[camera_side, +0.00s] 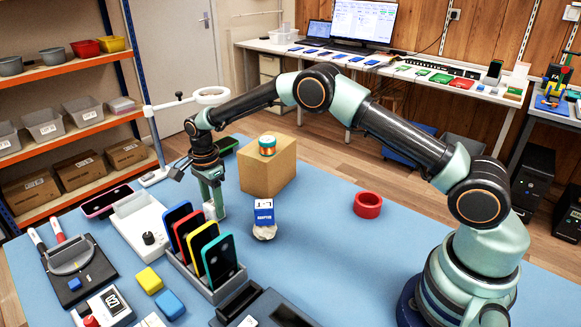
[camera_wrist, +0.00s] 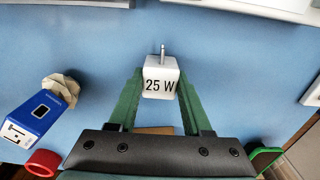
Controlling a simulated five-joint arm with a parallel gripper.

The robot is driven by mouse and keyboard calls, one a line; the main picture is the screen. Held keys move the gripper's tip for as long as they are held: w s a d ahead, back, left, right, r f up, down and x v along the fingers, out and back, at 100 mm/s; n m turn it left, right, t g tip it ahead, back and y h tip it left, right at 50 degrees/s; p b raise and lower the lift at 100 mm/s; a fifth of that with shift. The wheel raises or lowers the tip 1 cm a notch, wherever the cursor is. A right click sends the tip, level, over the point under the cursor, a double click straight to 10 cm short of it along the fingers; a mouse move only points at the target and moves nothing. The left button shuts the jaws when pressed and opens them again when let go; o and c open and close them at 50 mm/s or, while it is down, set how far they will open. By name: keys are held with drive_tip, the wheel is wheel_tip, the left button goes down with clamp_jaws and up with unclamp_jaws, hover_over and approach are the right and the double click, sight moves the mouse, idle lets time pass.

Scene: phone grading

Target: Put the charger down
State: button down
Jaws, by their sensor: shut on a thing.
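The charger is a small white block marked "25 W" (camera_wrist: 160,82) with a metal prong pointing away from me in the wrist view. My gripper (camera_wrist: 158,90) is shut on it, one green finger on each side. In the side view my gripper (camera_side: 213,196) points down over the blue mat, with the white charger (camera_side: 217,211) at its fingertips. I cannot tell whether the charger touches the mat.
The phone rack (camera_side: 205,277) stands just in front of my gripper. A cardboard box (camera_side: 266,172) stands behind right. A blue adapter box (camera_side: 264,210) and crumpled paper (camera_side: 265,232) are to the right, with a red ring (camera_side: 368,205) farther right. Bare blue mat (camera_side: 320,225) lies between them.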

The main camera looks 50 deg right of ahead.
drive_tip(key=shift+f, duration=0.1)
drive_tip(key=shift+c, duration=1.7)
unclamp_jaws()
